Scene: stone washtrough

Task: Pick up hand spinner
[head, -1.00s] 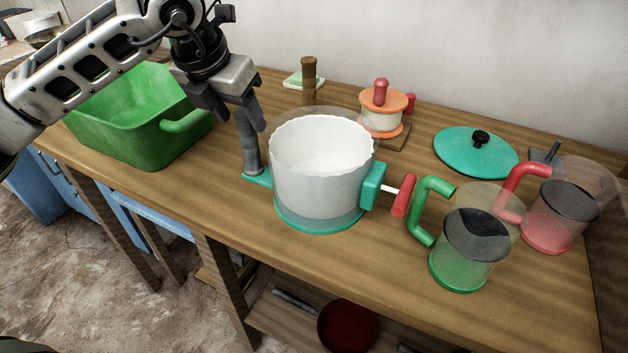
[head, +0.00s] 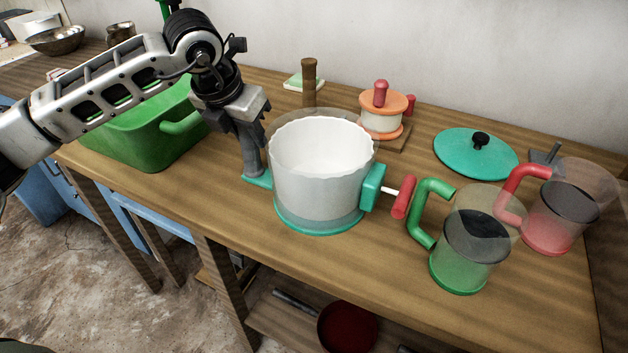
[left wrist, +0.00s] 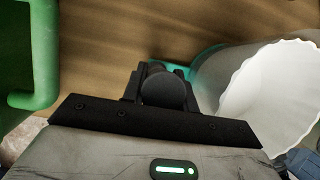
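The hand spinner (head: 320,190) stands on the wooden table. It is a clear drum on a teal base, with a white wavy-rimmed basket inside, a teal block and red crank handle on its right, and a grey upright post on its left. My left gripper (head: 246,125) is at the top of that post. In the left wrist view, the fingers (left wrist: 165,88) sit close on both sides of the post's round dark end and appear shut on it. The basket rim shows at right there. My right gripper is not in view.
A green tub (head: 140,140) stands left, close to my left arm. A green-handled jug (head: 468,250) and a red-handled jug (head: 550,215) stand right. A teal lid (head: 470,155), an orange-and-white device (head: 380,120) and a brown post (head: 309,80) are behind.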

